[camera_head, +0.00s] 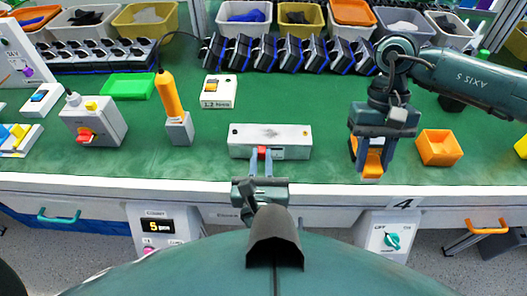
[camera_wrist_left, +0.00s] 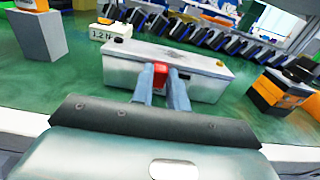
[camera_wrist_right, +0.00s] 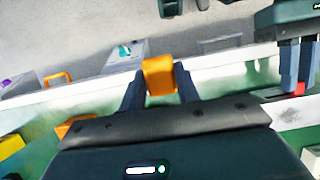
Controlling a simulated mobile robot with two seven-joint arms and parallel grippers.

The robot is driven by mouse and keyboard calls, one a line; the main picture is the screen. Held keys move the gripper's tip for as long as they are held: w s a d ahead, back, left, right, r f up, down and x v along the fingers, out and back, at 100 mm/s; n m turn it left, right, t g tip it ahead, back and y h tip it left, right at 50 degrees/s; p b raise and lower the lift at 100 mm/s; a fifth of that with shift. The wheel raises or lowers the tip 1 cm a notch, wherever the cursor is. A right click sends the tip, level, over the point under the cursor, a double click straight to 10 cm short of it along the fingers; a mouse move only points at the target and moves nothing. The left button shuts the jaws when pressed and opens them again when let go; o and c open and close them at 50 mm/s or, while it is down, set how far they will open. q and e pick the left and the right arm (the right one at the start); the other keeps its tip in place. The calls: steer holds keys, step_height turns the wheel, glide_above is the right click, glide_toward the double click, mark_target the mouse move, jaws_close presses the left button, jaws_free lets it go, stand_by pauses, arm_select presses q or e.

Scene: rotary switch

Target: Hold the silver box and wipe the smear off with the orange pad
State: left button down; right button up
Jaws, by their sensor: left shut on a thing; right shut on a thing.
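The silver box (camera_head: 245,148) lies on the green mat near the front table edge, with a dark smear (camera_head: 270,133) on its top face. It also shows in the left wrist view (camera_wrist_left: 205,85). My left gripper (camera_head: 262,158) is shut on the red tab (camera_wrist_left: 160,75) at the box's front side. My right gripper (camera_head: 371,158) is shut on the orange pad (camera_head: 373,164), to the right of the box and apart from it. The pad sits between the fingers in the right wrist view (camera_wrist_right: 159,76). The pad's underside is hidden.
An orange bin (camera_head: 439,148) stands just right of my right gripper. A white labelled box (camera_head: 219,92), an orange-handled tool in its holder (camera_head: 170,95) and a grey switch box (camera_head: 93,122) stand left. Clear mat lies between the silver box and my right gripper.

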stand_by(0.3)
steer(key=w+a+r+m+t+y, duration=0.25)
steer(key=w+a+m, duration=0.25)
steer(key=a+m, duration=0.5)
steer(key=w+a+r+m+t+y, duration=0.2)
steer(key=w+a+r+m, duration=0.2)
steer(key=w+a+m, duration=0.55)
steer(key=shift+n, duration=0.75)
steer(key=shift+s+a+f, duration=0.45)
steer(key=shift+s+f, duration=0.2)
steer(key=shift+f, duration=0.4)
steer(key=shift+s+a+f, duration=0.5)
steer(key=shift+s+f, duration=0.1)
steer(key=shift+f, duration=0.45)
steer(key=shift+s+a+f, duration=0.45)
steer(key=shift+s+f, duration=0.2)
steer(key=shift+f, duration=0.4)
steer(key=shift+f, duration=1)
steer(key=shift+d, duration=0.1)
